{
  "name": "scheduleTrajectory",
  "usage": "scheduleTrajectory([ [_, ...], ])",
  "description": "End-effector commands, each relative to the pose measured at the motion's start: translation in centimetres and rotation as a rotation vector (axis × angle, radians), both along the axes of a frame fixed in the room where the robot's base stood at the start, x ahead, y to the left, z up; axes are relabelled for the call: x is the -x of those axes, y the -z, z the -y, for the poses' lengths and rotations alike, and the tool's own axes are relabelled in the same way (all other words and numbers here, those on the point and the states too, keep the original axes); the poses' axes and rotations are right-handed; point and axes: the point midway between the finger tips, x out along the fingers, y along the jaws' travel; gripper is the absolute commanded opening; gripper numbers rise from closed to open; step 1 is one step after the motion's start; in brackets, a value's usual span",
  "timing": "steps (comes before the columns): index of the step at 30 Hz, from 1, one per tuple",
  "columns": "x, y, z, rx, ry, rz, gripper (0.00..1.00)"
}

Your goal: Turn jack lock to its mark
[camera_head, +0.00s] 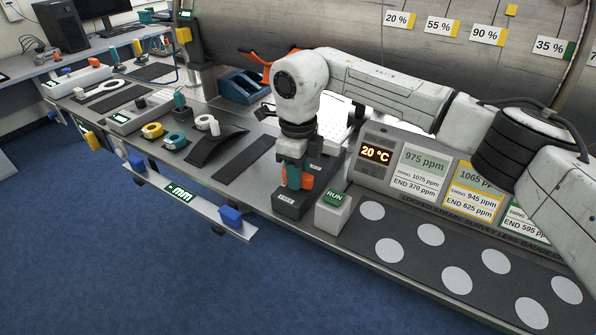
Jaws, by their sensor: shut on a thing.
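My gripper (293,178) points down at the front edge of the table, just left of the white RUN button box. It is shut on a small orange part (307,181), which I take to be the jack lock. The part sits over a dark block (290,206) with a small pale label. The label is too small to read surely. My gripper and wrist hide most of the lock, so its angle and its mark cannot be made out.
The RUN box (332,210) stands close on the right, beside a grey display unit (372,179) reading 20 °C. A dark mat (395,262) with pale discs fills the right front. Tape rolls (174,141) and a black wedge (214,147) lie left. A large grey pipe (300,28) is behind.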

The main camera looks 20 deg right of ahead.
Motion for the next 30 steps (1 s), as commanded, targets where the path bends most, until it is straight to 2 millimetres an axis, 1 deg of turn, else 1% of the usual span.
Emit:
scheduleTrajectory([
  [1,0.00,0.00,-0.03,0.000,0.000,0.000,0.11],
  [4,0.00,0.00,-0.03,0.000,-0.001,0.000,0.01],
  [5,0.00,0.00,-0.03,0.000,-0.001,0.000,0.00],
  [11,-0.02,0.01,-0.03,-0.001,-0.016,0.001,0.00],
  [16,-0.04,0.03,-0.03,-0.001,-0.073,0.001,0.00],
  [23,-0.10,0.01,0.02,0.001,-0.234,0.002,0.00],
  [30,-0.12,-0.02,0.01,0.001,-0.460,0.002,0.00],
])
